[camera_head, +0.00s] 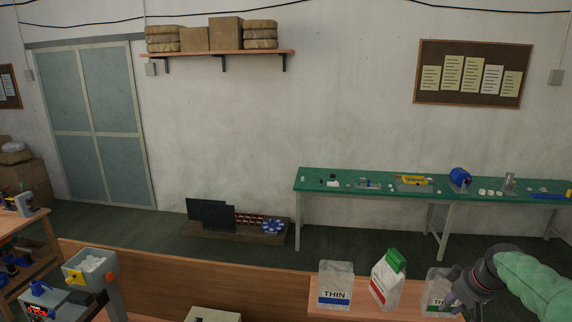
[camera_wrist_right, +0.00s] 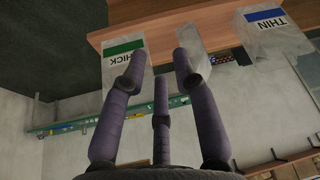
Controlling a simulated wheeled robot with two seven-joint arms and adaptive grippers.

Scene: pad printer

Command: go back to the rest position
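My right gripper (camera_head: 456,294) is at the lower right of the head view, in front of the right-hand clear container with a green label (camera_head: 437,290) and partly covering it. The right wrist view shows the gripper's three purple fingers (camera_wrist_right: 162,75) spread apart with nothing between them. That view is upside down, and the container, marked THICK (camera_wrist_right: 123,65), appears behind the fingers. I cannot tell whether they touch. My left gripper is not in view.
A clear container marked THIN (camera_head: 335,285) and a white bag with a green top (camera_head: 388,280) stand on the same wooden shelf. A hopper box (camera_head: 90,268) is at lower left. A green bench (camera_head: 340,184) stands along the far wall.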

